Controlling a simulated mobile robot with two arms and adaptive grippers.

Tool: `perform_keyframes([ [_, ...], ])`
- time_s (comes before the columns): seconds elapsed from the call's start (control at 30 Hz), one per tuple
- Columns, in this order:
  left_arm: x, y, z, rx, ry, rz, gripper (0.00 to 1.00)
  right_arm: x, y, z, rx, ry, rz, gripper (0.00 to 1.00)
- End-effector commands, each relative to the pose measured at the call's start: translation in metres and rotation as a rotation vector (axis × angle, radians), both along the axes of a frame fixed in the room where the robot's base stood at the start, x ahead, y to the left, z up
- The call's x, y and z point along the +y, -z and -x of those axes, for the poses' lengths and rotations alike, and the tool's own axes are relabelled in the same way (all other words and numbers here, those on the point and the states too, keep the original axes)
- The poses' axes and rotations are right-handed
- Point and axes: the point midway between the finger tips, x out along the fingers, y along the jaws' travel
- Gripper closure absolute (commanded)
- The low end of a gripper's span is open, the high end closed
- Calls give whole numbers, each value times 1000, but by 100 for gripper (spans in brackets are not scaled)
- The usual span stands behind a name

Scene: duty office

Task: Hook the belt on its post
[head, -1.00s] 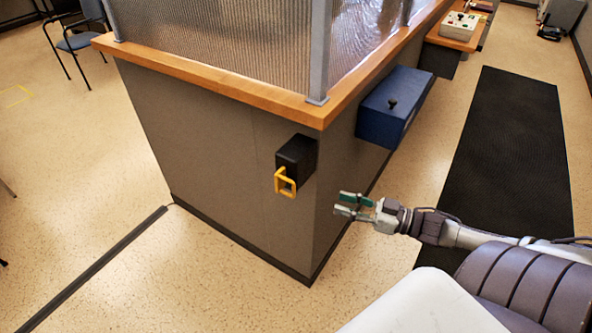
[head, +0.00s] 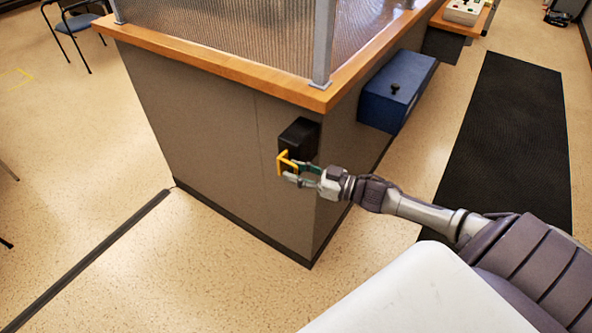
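A black box (head: 299,138) is fixed to the end face of the grey counter, and I take it for the belt's housing. A yellow open-frame handle (head: 282,160) sticks out at its front. No stretch of belt shows, and I see no separate post for it. My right gripper (head: 294,172) is at the yellow handle, its green and grey fingers spread at the handle's right and lower side. The fingers partly overlap the handle, and whether they touch it is not clear. My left gripper is not in view.
The counter's wooden ledge (head: 215,67) overhangs the box. A blue box (head: 397,92) juts from the counter's right side. A dark floor strip (head: 95,255) runs across the left floor. A black mat (head: 505,140) lies at right. A chair (head: 75,25) stands far left.

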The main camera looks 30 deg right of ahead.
Motion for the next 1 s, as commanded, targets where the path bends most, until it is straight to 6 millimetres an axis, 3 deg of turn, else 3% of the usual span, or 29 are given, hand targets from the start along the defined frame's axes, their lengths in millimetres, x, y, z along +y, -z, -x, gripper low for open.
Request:
perform_keyframes([
  [0.27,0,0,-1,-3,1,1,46,1,0,-1,0,0,0,65],
  [0.4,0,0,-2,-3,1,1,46,1,0,-1,0,0,0,88],
  [0.5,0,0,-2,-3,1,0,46,1,0,-1,0,0,0,100],
  [1.0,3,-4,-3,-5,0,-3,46,7,-1,2,1,-1,-3,100],
])
